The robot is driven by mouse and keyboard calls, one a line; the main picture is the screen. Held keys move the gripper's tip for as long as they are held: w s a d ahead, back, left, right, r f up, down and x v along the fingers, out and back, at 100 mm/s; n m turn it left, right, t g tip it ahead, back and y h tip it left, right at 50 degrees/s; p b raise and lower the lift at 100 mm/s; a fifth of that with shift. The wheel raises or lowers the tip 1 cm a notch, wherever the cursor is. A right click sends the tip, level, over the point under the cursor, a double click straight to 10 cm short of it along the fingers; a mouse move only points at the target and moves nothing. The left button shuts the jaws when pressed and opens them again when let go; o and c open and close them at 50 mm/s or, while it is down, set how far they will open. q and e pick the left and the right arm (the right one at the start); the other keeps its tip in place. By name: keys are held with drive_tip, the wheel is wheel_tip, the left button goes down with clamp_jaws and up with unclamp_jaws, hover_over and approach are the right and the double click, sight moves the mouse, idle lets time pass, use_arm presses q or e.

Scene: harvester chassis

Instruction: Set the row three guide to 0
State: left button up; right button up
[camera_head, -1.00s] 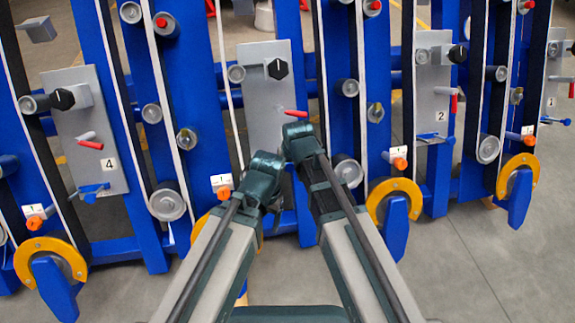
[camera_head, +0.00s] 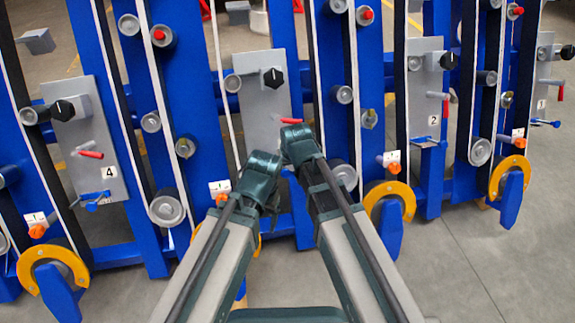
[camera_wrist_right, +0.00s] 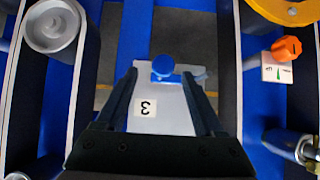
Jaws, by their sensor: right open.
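The row three plate (camera_head: 262,95) is a grey upright panel in the middle of the head view, with a black knob (camera_head: 273,78) and a red-tipped lever (camera_head: 291,121). Its "3" label (camera_wrist_right: 145,107) and a round blue part (camera_wrist_right: 163,66) show upside down in the right wrist view. An orange knob (camera_head: 222,198) on a white scale is left of the plate; it also shows in the wrist view (camera_wrist_right: 287,48). My right gripper (camera_wrist_right: 161,88) is open, its fingers framing the plate and blue part. My left gripper (camera_head: 262,176) is beside it; its fingers are hidden.
Similar plates for row four (camera_head: 88,140) and row two (camera_head: 424,90) stand either side. Grey floor (camera_head: 470,270) is clear at the front right.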

drive_tip(key=p+v, duration=0.8)
drive_tip(key=v, duration=0.2)
drive_tip(key=shift+s+r, duration=0.1)
drive_tip(key=shift+r, duration=0.05)
drive_tip(key=shift+d, duration=0.1)
drive_tip(key=s+d+n+g+h+p, duration=0.25)
drive_tip(key=s+g, duration=0.25)
drive_tip(key=s, duration=0.9)
wheel_tip(320, 180, up, 27)
drive_tip(key=p, duration=2.6)
drive_tip(key=shift+d+m, duration=0.3)
drive_tip(key=shift+m, duration=0.15)
drive_tip(key=shift+y, duration=0.25)
